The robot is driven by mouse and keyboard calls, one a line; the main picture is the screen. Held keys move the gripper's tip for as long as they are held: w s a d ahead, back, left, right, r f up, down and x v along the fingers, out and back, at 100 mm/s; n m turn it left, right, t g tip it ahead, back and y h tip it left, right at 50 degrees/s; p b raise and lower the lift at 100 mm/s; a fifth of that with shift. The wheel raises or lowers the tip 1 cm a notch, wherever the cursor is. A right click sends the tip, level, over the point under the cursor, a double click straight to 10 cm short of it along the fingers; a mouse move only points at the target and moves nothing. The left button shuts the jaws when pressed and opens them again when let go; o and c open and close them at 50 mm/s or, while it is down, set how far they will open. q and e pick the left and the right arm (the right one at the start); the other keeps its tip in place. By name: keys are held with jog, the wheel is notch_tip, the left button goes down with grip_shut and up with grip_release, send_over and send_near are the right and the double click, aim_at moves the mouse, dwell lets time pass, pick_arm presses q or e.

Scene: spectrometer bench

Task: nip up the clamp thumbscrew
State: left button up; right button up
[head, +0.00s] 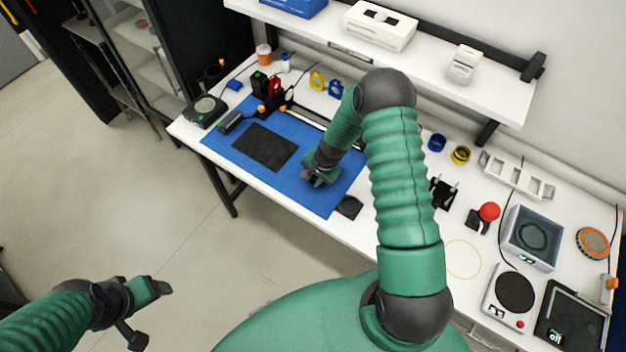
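I cannot make out the clamp thumbscrew for certain. Small orange knobs (261,109) show by the black and red fixtures (274,88) at the back left of the blue mat (312,194). My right gripper (314,180) is low over the right part of this mat, to the right of the dark pad (265,147) and apart from those fixtures. Its fingers are small and partly hidden by the wrist, so its opening is unclear. My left gripper (152,306) is off the bench, over the floor at the lower left. I see nothing held in it.
A black box (205,111) stands at the bench's left end. A dark block (349,207) lies by the mat's right corner. A red knob (489,211), a hotplate (514,292) and a clear-sided box (533,237) stand to the right. A shelf (440,72) overhangs the back.

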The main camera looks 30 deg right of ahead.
jog(key=shift+o, duration=1.3)
jog(key=shift+s, duration=0.1)
jog(key=b+v, duration=0.2)
jog(key=v, duration=1.4)
jog(key=shift+d+r+b, duration=0.15)
jog(key=shift+r+b, duration=0.15)
jog(key=shift+b, duration=0.05)
